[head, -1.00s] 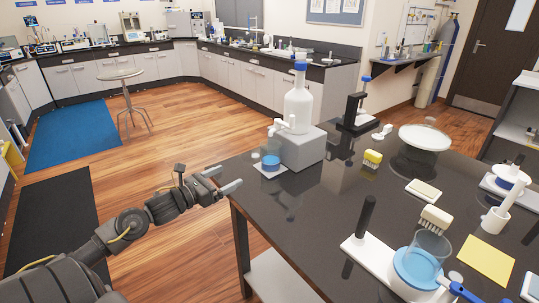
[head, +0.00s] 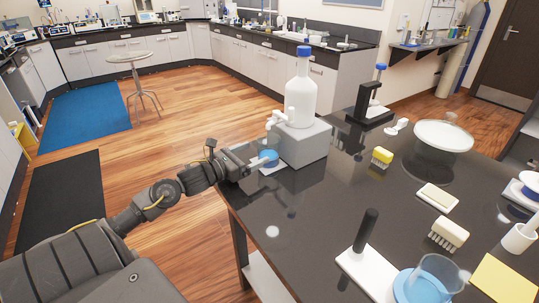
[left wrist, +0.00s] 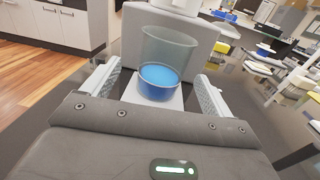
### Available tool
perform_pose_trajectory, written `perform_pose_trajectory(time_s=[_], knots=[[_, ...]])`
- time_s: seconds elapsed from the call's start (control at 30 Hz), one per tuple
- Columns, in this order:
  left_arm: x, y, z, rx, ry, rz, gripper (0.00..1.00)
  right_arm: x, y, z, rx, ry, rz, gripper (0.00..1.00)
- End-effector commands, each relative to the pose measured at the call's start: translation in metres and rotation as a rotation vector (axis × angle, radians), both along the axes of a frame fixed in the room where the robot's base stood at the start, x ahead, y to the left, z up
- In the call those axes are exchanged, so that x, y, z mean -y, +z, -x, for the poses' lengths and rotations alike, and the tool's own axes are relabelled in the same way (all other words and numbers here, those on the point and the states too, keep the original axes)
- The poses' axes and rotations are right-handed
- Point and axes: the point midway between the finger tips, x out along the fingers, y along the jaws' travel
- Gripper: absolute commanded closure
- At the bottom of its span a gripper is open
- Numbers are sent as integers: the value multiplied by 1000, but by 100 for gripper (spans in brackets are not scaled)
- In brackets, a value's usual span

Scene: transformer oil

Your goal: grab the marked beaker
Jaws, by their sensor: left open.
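A clear beaker (head: 268,157) with blue liquid stands upright on a small white pad at the table's left edge, below the spout of a white bottle. It also shows in the left wrist view (left wrist: 165,82), with no readable marking. My left gripper (head: 257,165) is open. Its two fingers point at this beaker, one on either side, with gaps between them and the glass. My right gripper is not in view.
The white bottle (head: 300,100) with a blue cap stands on a grey block (head: 304,146) right behind the near beaker. The table's left front is clear.

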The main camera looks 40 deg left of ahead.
Motion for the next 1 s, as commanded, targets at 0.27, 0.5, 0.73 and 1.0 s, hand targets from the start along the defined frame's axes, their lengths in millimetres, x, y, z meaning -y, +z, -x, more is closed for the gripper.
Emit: perform_pose_trajectory(time_s=[0.27, 0.5, 0.73, 1.0], knots=[[4, 1, -14, 0, -3, -1, 14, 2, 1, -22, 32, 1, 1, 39], [12, 1, -34, 4, -3, 3, 14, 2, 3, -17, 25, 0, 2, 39], [19, -2, -60, 2, -3, 0, 14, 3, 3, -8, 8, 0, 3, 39], [20, -2, -64, 1, -4, -2, 14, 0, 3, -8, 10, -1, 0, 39]])
